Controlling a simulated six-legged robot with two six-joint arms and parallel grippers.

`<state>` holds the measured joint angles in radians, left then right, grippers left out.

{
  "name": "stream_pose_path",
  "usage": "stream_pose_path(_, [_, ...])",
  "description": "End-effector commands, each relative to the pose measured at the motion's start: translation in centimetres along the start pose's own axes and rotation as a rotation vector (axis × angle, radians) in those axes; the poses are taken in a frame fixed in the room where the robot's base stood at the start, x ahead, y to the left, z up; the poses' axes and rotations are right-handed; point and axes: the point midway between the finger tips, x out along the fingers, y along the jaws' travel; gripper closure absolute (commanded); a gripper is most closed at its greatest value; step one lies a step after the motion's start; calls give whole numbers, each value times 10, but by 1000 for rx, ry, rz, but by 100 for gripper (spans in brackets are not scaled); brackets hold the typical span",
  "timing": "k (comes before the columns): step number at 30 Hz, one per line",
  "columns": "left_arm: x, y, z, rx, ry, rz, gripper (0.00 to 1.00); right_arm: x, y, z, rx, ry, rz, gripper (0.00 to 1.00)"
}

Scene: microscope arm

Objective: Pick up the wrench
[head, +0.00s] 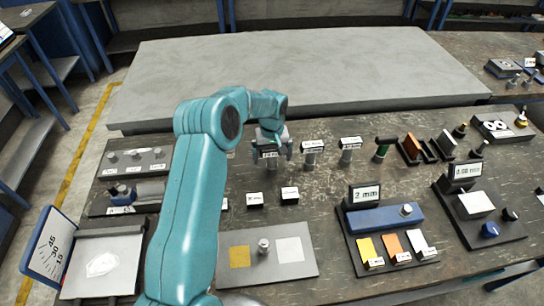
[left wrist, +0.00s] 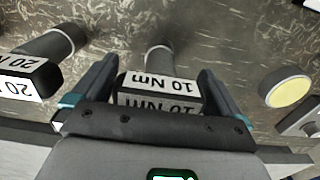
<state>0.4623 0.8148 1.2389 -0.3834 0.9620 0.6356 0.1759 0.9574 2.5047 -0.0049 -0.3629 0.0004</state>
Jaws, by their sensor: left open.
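My left gripper (head: 272,146) is open, low over the dark workbench at the end of my teal arm. In the left wrist view its two fingers stand on either side of a black block labelled "10 Nm" (left wrist: 160,88), with a grey cylindrical shaft (left wrist: 159,58) behind it. This looks like a torque wrench; I cannot tell whether the fingers touch it. A similar tool labelled "20 Nm" (left wrist: 28,80) is beside the left finger. In the head view two similar labelled tools (head: 313,147) and (head: 350,143) stand right of the gripper. My right gripper is not in view.
A green-topped tool (head: 383,147) and brown blocks (head: 412,147) stand farther right. Two small labelled blocks (head: 290,193) lie in front. A "2 mm" stand (head: 364,195) is front right. A large bare grey slab (head: 300,70) lies behind. A yellow disc (left wrist: 288,88) is right in the wrist view.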

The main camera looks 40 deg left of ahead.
Motion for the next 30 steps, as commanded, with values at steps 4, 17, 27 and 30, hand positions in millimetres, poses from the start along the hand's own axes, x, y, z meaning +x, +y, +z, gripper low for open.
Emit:
stream_pose_path(4, [0,0,0,0,0,0,33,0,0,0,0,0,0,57])
stream_pose_path(17, [-6,0,-1,0,4,1,59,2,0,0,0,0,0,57])
stream_pose_path(27, [-73,1,-2,-1,8,5,59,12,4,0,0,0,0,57])
stream_pose_path(30, [-106,1,-1,0,8,4,59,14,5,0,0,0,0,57])
